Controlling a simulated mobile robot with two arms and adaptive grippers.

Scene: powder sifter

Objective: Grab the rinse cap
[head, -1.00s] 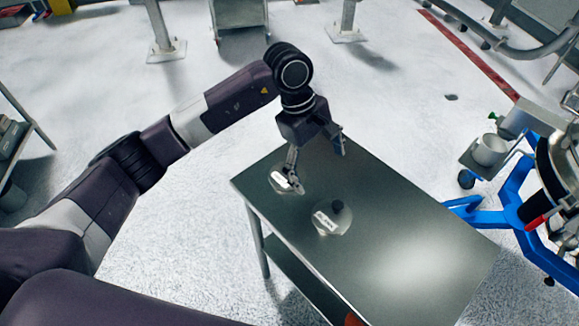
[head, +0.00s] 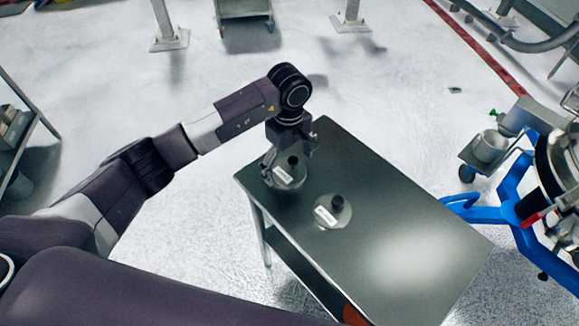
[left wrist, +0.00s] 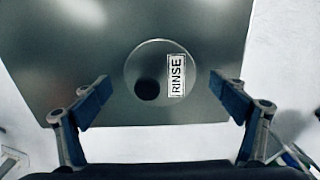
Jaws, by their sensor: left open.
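The rinse cap (left wrist: 143,62) is a round, clear-looking disc with a black knob and a white label reading RINSE. It lies on the steel table (head: 400,215) near its far left corner, and shows below my gripper in the head view (head: 291,180). My left gripper (left wrist: 160,88) is open and empty, pointing down over the cap. Its fingers show on either side of the cap, apart from it in the left wrist view. In the head view the gripper (head: 288,158) partly hides the cap. My right gripper is not in view.
A second, similar cap (head: 333,214) with a black knob lies to the right and nearer; its label is too small to read. The table's right part is bare. A blue-framed stand (head: 505,195) with a steel pot (head: 490,146) is at the right.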

